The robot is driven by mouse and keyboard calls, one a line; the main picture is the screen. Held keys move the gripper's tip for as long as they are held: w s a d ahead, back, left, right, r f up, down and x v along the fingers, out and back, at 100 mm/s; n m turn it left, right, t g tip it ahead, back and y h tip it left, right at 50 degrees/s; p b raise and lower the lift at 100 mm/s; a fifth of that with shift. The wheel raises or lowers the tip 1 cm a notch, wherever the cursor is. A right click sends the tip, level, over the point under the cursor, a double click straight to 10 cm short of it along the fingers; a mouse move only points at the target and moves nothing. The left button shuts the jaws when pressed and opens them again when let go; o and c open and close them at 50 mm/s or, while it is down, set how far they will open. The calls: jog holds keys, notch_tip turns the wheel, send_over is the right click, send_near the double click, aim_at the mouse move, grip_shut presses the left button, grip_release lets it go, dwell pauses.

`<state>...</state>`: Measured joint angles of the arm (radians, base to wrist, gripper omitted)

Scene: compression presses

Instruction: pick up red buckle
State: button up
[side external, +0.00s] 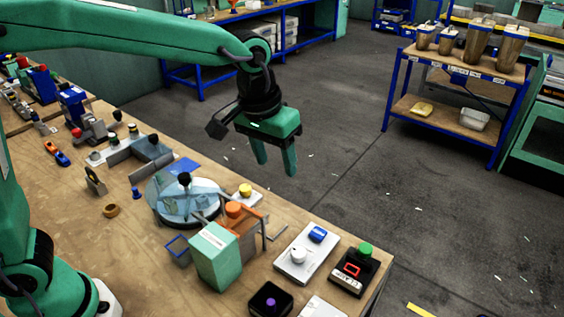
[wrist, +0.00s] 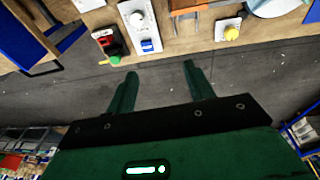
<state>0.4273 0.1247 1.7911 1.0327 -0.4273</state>
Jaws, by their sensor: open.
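A small red rectangular frame, which looks like the red buckle (side external: 352,269), lies on a black block with a green knob near the table's front right corner. In the wrist view the red piece (wrist: 103,40) shows at the upper left, beside the white plate. My gripper (side external: 276,168) is open and empty, pointing down, high and beyond the table's right edge over the floor. In the wrist view my gripper (wrist: 160,70) has its two fingers apart with only floor and the table edge between them. The buckle is well away from the fingers, toward the front right.
A white plate (side external: 288,264) with a blue block and white knob sits left of the buckle. A black box (side external: 270,300) with a purple knob, a pale green box (side external: 215,260) and a glass disc (side external: 168,206) are near. A blue shelf cart (side external: 412,117) stands across the floor.

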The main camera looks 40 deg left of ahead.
jog(key=w+d+f+g, duration=0.1)
jog(key=w+d+f, duration=0.2)
jog(key=d+f, duration=0.55)
jog(key=g, duration=0.1)
send_over(352, 269)
jog(key=shift+y, duration=0.4)
notch_tip(352, 269, down, 4)
jog(key=shift+f, duration=4.1)
jog(key=c, duration=1)
jog(key=shift+c, duration=0.2)
jog(key=shift+r, duration=0.15)
